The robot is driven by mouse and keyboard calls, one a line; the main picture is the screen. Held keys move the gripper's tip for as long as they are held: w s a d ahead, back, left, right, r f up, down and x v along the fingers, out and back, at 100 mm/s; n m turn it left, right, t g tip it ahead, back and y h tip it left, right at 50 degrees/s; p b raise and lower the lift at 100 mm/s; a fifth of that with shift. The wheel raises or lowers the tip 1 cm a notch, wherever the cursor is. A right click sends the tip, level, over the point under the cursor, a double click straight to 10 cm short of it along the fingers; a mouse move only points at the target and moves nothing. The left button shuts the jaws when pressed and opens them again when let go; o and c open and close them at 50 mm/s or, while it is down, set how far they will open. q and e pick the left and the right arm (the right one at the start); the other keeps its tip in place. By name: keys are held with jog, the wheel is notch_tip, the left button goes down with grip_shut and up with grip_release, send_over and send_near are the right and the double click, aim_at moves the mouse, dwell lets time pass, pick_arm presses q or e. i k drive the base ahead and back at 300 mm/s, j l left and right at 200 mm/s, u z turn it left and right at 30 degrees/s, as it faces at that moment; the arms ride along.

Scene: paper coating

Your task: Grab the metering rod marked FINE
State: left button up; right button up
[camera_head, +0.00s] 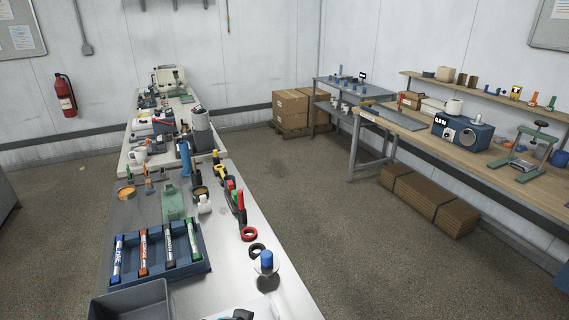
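Several labelled rods with coloured ends lie in a blue slotted tray (196,267) on the near bench. Neither of my grippers is in view.
A grey bin (130,302) stands in front of the tray. A blue-capped container (266,263), black rings (257,249) and upright red and green tools (240,206) are to its right. A green block (172,203) stands behind. Open floor separates this bench from the wooden workbench (480,163).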

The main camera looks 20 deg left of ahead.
aim_at(116, 279)
jog(key=u, duration=1.7)
